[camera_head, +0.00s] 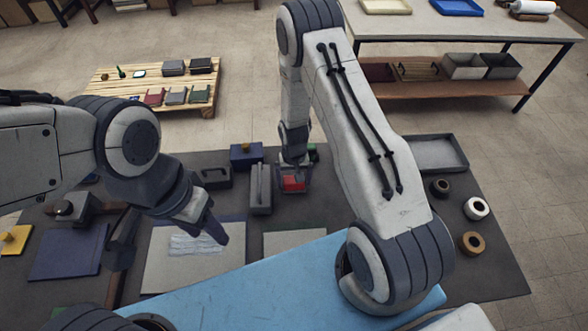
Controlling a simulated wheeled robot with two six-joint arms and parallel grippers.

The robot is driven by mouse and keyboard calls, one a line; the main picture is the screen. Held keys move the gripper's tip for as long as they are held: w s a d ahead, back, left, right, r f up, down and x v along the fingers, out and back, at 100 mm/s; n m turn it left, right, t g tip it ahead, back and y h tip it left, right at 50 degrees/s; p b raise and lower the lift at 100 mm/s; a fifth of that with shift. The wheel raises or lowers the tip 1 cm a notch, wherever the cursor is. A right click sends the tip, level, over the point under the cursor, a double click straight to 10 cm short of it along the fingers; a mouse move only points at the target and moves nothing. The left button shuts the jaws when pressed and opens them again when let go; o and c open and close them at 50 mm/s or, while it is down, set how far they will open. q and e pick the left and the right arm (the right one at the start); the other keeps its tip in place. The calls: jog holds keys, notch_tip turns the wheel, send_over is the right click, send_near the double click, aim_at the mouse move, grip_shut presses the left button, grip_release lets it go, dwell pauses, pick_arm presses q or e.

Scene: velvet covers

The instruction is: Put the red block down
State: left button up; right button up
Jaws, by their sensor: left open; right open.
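The red block (293,183) is near the middle of the dark work surface (480,265). My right gripper (294,178) points down at the block, with its fingers open around or right beside it. I cannot tell whether the block touches a finger or rests fully on the surface. My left gripper (170,241) is open, with no object visible between its fingers, above the left part of the table by a pale sheet (165,268).
A blue box (246,154), a dark box (213,177) and a grey block (261,190) stand left of the red block. A green object (313,152) is close behind it. A grey tray (437,153) and several rolls, including a white one (476,208), lie right.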

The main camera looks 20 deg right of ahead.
notch_tip(320, 180, up, 11)
jog(key=b, duration=0.3)
jog(key=s+a+r+n, duration=0.5)
jog(key=s+a+r, duration=0.3)
jog(key=a+r, duration=0.3)
jog(key=s+a+r+n, duration=0.1)
jog(key=s+r+n, duration=0.1)
jog(key=s+r, duration=0.2)
jog(key=s+a+r+n+y, duration=0.1)
jog(key=s+a+r+n, duration=0.1)
jog(key=s, duration=0.9)
jog(key=shift+s+r+n, duration=0.25)
jog(key=shift+r+n, duration=0.55)
jog(key=shift+r, duration=0.05)
jog(key=shift+f+b, duration=0.45)
jog(key=shift+f, duration=0.1)
